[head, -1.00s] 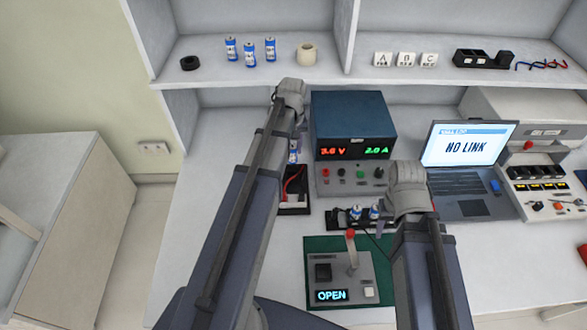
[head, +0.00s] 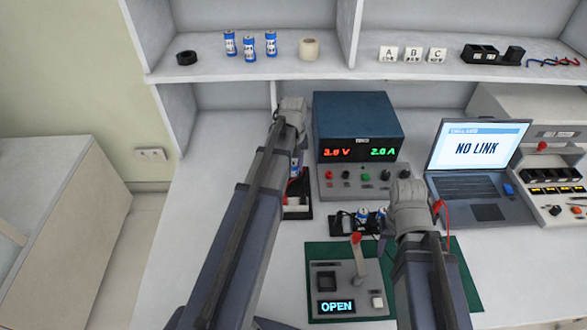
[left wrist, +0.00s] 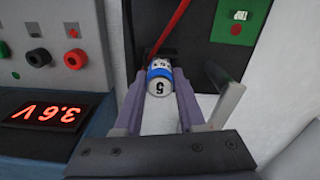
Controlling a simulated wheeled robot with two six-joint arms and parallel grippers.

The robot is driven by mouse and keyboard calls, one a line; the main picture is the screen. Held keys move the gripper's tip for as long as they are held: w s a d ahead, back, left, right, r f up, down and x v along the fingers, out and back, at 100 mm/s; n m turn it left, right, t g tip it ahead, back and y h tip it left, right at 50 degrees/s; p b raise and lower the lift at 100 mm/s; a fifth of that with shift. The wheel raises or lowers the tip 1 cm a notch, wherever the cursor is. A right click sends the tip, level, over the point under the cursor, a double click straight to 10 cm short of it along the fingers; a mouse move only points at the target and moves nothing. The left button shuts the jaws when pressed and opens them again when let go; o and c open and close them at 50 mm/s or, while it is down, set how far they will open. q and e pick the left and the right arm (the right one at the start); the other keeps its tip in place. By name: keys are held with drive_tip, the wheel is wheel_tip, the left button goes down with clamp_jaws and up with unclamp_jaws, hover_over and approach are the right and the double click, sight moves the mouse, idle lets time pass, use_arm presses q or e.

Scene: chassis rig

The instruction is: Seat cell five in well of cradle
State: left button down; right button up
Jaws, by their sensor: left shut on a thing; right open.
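Cell five (left wrist: 159,80), a blue and white cylinder with a black 5 on its pale end, is between the fingers of my left gripper (left wrist: 162,74) in the left wrist view. The gripper is shut on it. The black cradle (head: 297,211) stands left of the power supply, partly hidden by my left arm. In the left wrist view, its dark walls and a red strip lie around and behind the cell. I cannot tell whether the cell touches the well floor. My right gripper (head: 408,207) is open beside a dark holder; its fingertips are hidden.
The blue power supply (head: 357,122) stands close right of the cradle. A dark holder with blue cells (head: 363,216), a lever unit reading OPEN (head: 345,290) and a laptop (head: 470,190) stand further right. A red lead (head: 445,212) rises beside my right gripper. Bench to the left is clear.

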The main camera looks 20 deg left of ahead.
sight(293, 164)
use_arm(q)
drive_tip(key=shift+f, duration=0.15)
use_arm(e)
drive_tip(key=shift+f, duration=0.15)
use_arm(q)
drive_tip(key=c, duration=0.5)
unclamp_jaws()
drive_tip(key=shift+r, duration=0.2)
use_arm(e)
drive_tip(key=shift+r, duration=0.25)
use_arm(q)
wheel_tip(293, 164, up, 12)
drive_tip(key=p, duration=1.2)
drive_tip(key=s+d+m, duration=0.5)
drive_tip(key=s+d, duration=0.3)
drive_tip(key=d, duration=0.3)
drive_tip(key=s+d+m+y, duration=0.1)
drive_tip(key=s+d+m, duration=0.4)
drive_tip(key=s+d, duration=0.3)
drive_tip(key=d, duration=0.3)
drive_tip(key=shift+s+d+m, duration=0.25)
drive_tip(key=shift+d+m, duration=0.1)
drive_tip(key=shift+m, duration=0.05)
use_arm(e)
wheel_tip(293, 164, up, 12)
use_arm(q)
drive_tip(key=shift+r, duration=0.1)
